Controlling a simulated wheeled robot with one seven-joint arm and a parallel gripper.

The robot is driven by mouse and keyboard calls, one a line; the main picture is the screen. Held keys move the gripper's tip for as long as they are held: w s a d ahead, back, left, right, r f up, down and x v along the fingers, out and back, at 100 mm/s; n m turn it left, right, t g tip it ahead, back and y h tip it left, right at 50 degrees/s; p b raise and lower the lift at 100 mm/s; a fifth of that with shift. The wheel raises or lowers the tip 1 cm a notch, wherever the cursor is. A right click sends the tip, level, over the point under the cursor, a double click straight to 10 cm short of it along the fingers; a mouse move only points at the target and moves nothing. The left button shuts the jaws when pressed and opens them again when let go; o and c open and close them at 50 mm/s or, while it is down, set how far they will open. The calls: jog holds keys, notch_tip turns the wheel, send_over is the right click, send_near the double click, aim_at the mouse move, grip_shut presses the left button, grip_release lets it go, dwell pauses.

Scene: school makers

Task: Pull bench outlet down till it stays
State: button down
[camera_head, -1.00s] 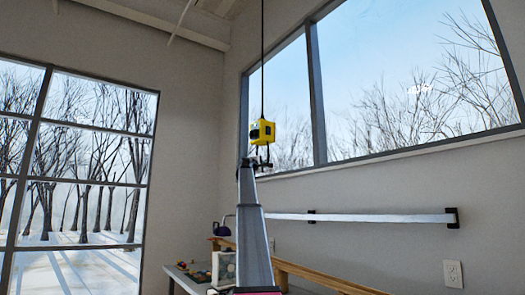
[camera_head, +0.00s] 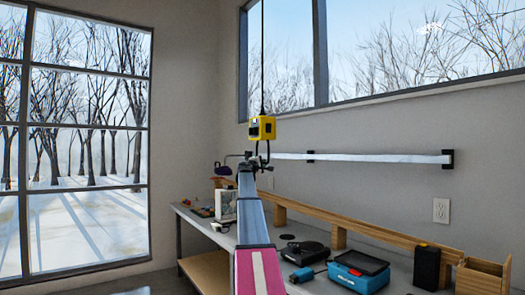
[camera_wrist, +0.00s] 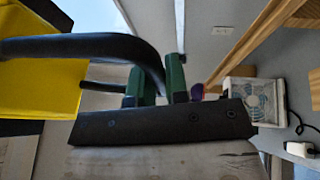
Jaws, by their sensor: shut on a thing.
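The bench outlet is a yellow box (camera_head: 262,128) with a black face, hanging from a black cord that runs up out of the head view. A black loop handle (camera_head: 266,154) hangs from its underside. In the wrist view the yellow outlet (camera_wrist: 40,75) fills the left side, and its thick black handle (camera_wrist: 100,46) curves down to the fingers. My gripper (camera_wrist: 160,82), with green fingers, is shut on the handle below the box. In the head view my gripper (camera_head: 258,160) is small and partly merges with the handle.
A pale wall rail (camera_head: 380,157) runs behind. The air around the outlet is clear.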

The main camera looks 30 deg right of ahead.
jog(key=shift+f, duration=2)
jog(key=c, duration=1.1)
grip_release()
jog(key=shift+c, duration=0.2)
jog(key=shift+a, duration=0.1)
jog(key=v, duration=1)
jog(key=shift+s+a, duration=0.2)
jog(key=shift+s, duration=0.1)
jog(key=shift+f, duration=0.1)
